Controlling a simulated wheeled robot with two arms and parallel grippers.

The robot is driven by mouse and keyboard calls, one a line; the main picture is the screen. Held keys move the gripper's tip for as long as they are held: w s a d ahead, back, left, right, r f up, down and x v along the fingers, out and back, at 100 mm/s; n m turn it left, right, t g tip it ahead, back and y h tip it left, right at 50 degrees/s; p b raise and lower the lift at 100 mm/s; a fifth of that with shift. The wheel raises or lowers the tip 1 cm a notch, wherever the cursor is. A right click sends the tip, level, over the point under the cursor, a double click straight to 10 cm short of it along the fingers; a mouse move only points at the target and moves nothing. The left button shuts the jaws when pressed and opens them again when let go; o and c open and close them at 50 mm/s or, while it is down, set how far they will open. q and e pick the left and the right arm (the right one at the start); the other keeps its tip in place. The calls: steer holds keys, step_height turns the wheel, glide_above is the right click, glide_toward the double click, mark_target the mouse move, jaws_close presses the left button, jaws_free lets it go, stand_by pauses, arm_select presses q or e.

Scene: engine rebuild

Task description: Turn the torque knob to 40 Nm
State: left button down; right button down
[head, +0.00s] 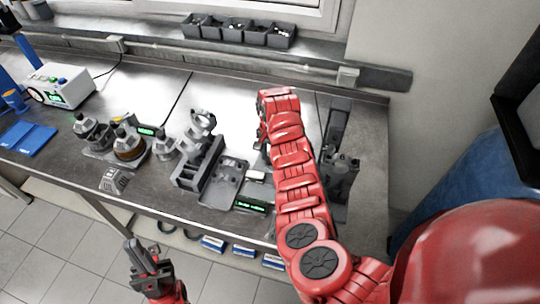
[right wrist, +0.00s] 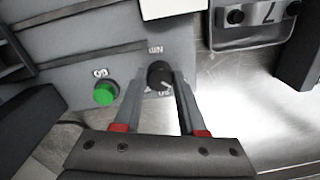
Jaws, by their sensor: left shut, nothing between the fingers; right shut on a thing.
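The torque knob (right wrist: 159,74) is a small black knob with a pale pointer mark on a grey panel (right wrist: 125,65) in the right wrist view. My right gripper (right wrist: 162,78) is shut on it, one finger on each side. In the head view my red right arm reaches over the bench and hides the knob and the right fingertips. My left gripper (head: 142,256) is shut and empty, in front of the bench at the lower left.
A green button (right wrist: 105,93) sits left of the knob. The steel bench (head: 75,173) holds grey engine parts (head: 125,148), a fixture (head: 197,165), a tray (head: 221,193) and a white box (head: 62,88). Bins (head: 240,30) stand on the back ledge.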

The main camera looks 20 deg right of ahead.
steer(key=m+b, duration=0.1)
steer(key=m, duration=0.4)
steer(key=shift+f, duration=0.1)
steer(key=m+b, duration=0.2)
steer(key=m, duration=0.1)
steer(key=shift+a, duration=0.15)
steer(key=shift+f+m, duration=0.1)
steer(key=shift+m, duration=0.4)
steer(key=m+b, duration=0.2)
steer(key=shift+m+b, duration=0.3)
steer(key=shift+b, duration=0.05)
steer(key=m+b, duration=0.4)
steer(key=shift+w, duration=0.1)
steer(key=m+b, duration=0.3)
steer(key=shift+m+b, duration=0.35)
steer(key=shift+m, duration=0.05)
steer(key=shift+r, duration=0.2)
